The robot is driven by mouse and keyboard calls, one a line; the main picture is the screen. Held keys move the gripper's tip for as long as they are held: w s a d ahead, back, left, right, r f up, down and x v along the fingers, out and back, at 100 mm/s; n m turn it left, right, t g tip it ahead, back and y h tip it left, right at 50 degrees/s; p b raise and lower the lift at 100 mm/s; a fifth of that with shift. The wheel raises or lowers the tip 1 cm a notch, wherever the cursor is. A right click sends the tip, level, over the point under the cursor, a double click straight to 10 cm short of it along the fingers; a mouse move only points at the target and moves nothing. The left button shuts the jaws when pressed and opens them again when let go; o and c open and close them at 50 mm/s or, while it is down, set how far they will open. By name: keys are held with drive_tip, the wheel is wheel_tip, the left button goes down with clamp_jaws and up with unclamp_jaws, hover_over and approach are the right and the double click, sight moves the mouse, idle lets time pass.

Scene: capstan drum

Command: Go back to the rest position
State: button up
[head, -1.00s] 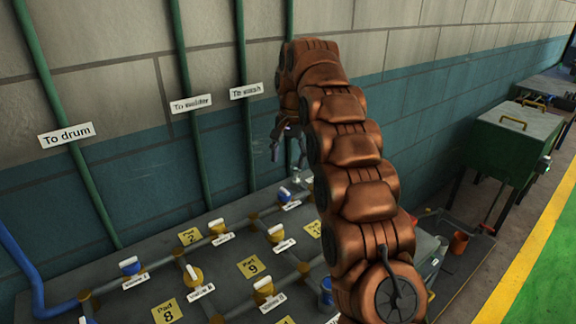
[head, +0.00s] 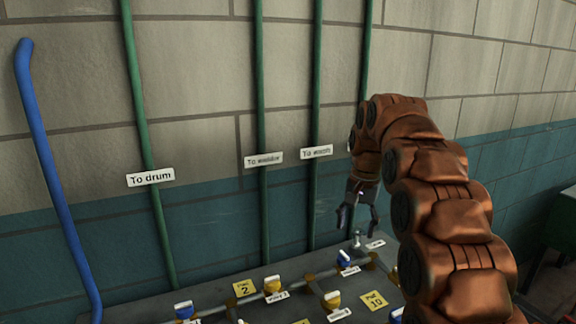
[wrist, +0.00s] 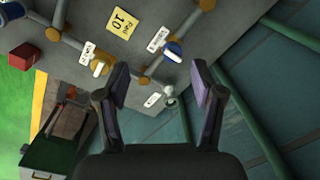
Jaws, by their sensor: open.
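My gripper (head: 357,216) is at the end of my copper-coloured arm, pointing down in the head view. It hangs above the right back part of the grey valve table (head: 130,309), near the wall. In the wrist view my gripper (wrist: 160,92) has its two fingers spread apart with nothing between them. A small pale fitting (wrist: 169,92) shows beyond the fingertips, apart from them. Blue and yellow valves stand on the table, among them a blue one (wrist: 173,51) and a yellow one (wrist: 101,66).
Green pipes (head: 262,120) and a blue pipe (head: 55,180) run up the wall behind the table. Yellow pads such as Pad 10 (head: 374,300) lie among the pipework. A green cabinet (head: 562,225) stands at the far right. A red box (wrist: 22,56) shows in the wrist view.

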drive_tip(key=s+f+n+g+p, duration=0.1)
drive_tip(key=s+f+n, duration=0.2)
drive_tip(key=s, duration=1.8)
drive_tip(key=s+f+n+g+p, duration=0.1)
drive_tip(key=s+f, duration=0.3)
drive_tip(key=s, duration=1.8)
drive_tip(key=shift+a+f+n+h+p, duration=0.2)
drive_tip(key=shift+f+n+h+p, duration=0.2)
drive_tip(key=shift+n, duration=0.5)
drive_tip(key=shift+s, duration=0.1)
